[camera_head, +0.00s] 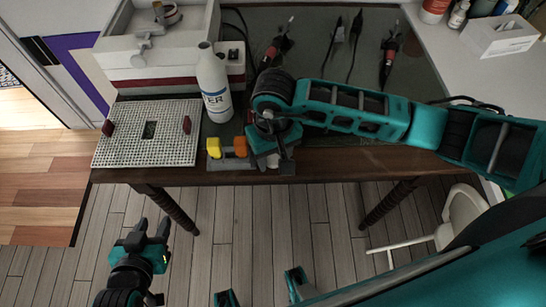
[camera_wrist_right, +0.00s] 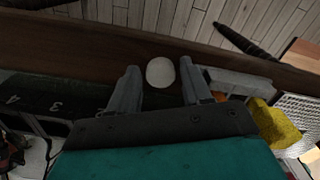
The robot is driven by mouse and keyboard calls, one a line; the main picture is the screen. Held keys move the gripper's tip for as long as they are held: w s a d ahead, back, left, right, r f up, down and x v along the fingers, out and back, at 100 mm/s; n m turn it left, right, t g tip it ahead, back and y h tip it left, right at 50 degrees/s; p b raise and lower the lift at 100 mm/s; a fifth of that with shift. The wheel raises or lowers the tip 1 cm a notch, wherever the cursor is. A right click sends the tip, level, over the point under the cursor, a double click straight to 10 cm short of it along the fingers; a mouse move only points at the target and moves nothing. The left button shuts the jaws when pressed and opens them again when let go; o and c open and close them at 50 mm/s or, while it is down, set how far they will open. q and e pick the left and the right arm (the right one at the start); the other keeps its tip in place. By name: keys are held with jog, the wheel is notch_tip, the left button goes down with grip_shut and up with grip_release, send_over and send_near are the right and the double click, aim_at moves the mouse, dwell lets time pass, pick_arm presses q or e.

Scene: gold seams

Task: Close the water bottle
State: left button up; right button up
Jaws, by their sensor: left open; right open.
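A white water bottle (camera_head: 213,90) with dark lettering stands upright on the table, beside the perforated white board. Its narrow top shows no clear sign of a cap. My right gripper (camera_head: 272,168) is open and points down at the table's front edge, right of the bottle. In the right wrist view, a white round piece that looks like a cap (camera_wrist_right: 160,72) lies between its two spread fingers, with gaps on both sides. My left gripper (camera_head: 147,232) is open and empty, over the floor in front of the table.
A grey holder with yellow and orange parts (camera_head: 240,147) stands between the bottle and my right gripper. A perforated white board (camera_head: 150,150) lies at the table's left. Several tools, including a red-handled one (camera_head: 388,58), lie at the back. A white stool (camera_head: 445,225) stands right.

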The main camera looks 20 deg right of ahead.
aim_at(274, 160)
jog(key=c, duration=0.8)
notch_tip(274, 160, up, 20)
jog(key=shift+r+p, duration=0.1)
jog(key=shift+p, duration=0.3)
